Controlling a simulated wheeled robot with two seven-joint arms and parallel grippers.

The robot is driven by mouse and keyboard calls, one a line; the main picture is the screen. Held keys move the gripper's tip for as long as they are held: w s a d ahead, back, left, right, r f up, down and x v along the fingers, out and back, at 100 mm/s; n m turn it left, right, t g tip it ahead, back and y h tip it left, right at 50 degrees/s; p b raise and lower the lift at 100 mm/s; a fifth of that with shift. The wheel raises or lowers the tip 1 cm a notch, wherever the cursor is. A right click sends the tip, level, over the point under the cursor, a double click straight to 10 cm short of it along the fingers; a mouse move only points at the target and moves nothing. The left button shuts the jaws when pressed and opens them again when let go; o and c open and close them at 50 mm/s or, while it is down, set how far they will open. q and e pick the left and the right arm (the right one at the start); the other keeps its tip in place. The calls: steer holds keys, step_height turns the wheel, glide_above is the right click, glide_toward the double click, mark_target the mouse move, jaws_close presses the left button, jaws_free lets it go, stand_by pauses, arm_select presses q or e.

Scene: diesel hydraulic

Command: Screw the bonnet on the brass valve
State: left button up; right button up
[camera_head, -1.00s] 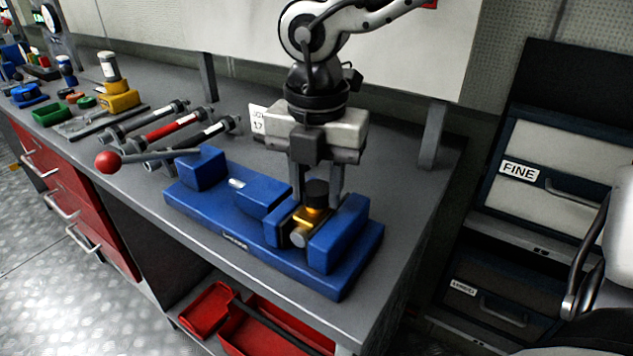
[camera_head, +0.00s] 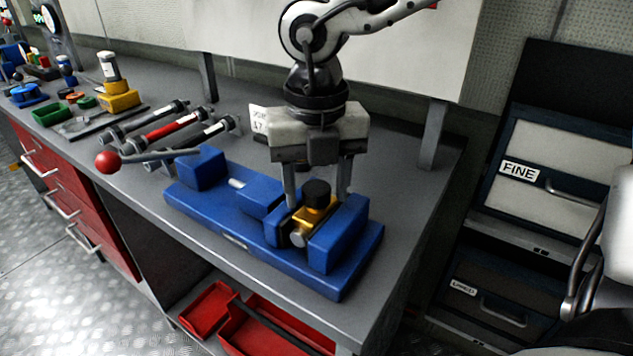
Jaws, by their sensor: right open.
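The brass valve (camera_head: 319,217) sits between the jaws of a blue vise (camera_head: 345,228) on the workbench. A black round bonnet (camera_head: 317,191) is on top of the valve; whether its thread is engaged cannot be told. My right gripper (camera_head: 317,200) points straight down over the valve. Its two fingers stand apart on either side of the bonnet, with visible gaps, so it is open and holds nothing. My left gripper is not in view.
The vise handle with a red ball (camera_head: 107,162) sticks out to the left. Several cylinders (camera_head: 172,127) lie behind it. A yellow block (camera_head: 120,98) stands further left. Red trays (camera_head: 255,338) are on the shelf below. The bench's right end is clear.

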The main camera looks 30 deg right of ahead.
steer(key=n, duration=0.9)
steer(key=shift+n, duration=0.3)
steer(key=n, duration=0.5)
steer(key=shift+n, duration=0.3)
steer(key=n, duration=0.4)
